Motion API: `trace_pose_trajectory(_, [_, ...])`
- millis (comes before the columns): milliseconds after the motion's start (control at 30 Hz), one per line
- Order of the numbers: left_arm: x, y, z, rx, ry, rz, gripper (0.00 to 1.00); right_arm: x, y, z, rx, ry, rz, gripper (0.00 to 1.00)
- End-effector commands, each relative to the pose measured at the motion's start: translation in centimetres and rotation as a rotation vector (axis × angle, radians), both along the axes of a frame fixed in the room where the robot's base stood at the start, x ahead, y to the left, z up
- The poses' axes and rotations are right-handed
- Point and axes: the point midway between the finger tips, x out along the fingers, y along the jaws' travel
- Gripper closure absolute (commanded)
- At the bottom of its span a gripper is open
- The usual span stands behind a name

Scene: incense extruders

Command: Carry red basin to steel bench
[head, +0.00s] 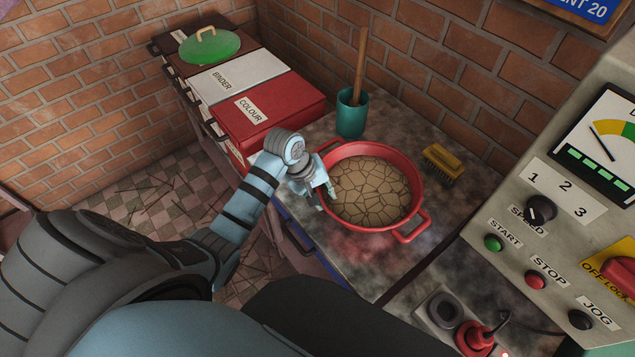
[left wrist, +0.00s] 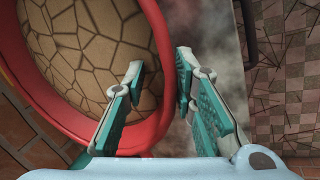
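The red basin (head: 418,195) stands upright on a mottled grey worktop (head: 375,260) and holds a cracked brown mass (head: 370,192). A handle sticks out at its lower right. My left gripper (head: 328,196) is at the basin's left rim. In the left wrist view its fingers (left wrist: 160,75) stand apart on either side of the red rim (left wrist: 158,35), one inside the basin and one outside. Firm contact with the rim cannot be made out. My right gripper is not in view. I cannot tell whether this worktop is the steel bench.
A teal cup (head: 351,115) with a wooden stick stands behind the basin, and a yellow brush (head: 443,161) lies right of it. A control panel (head: 560,200) rises at the right. Red, white and brown bins (head: 265,110) line the left, the brown one under a green lid (head: 210,48).

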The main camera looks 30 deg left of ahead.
Motion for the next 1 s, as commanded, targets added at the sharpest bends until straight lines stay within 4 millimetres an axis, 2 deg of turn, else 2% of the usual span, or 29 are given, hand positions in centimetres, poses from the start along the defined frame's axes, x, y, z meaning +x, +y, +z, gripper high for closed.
trace_pose_trajectory(33, [-0.3,0.4,1.7,0.002,-0.002,0.000,0.75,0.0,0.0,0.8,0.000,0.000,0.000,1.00])
trace_pose_trajectory(100, [-0.8,0.7,3.2,0.001,-0.001,-0.001,0.75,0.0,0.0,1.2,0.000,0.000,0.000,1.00])
trace_pose_trajectory(200, [-1.3,1.2,4.9,0.000,0.000,0.000,0.75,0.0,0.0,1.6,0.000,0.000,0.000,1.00])
trace_pose_trajectory(333, [-1.7,1.5,6.1,-0.001,0.001,0.000,0.75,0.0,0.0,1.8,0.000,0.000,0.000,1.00])
trace_pose_trajectory(867, [-1.9,1.5,6.0,0.001,0.000,-0.005,0.75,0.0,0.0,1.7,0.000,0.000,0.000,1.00])
trace_pose_trajectory(967, [-3.5,1.1,4.8,0.041,-0.011,-0.067,0.75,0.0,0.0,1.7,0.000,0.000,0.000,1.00])
trace_pose_trajectory(1000, [-4.7,0.9,4.0,0.072,-0.022,-0.112,0.75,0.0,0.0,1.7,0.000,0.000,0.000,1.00])
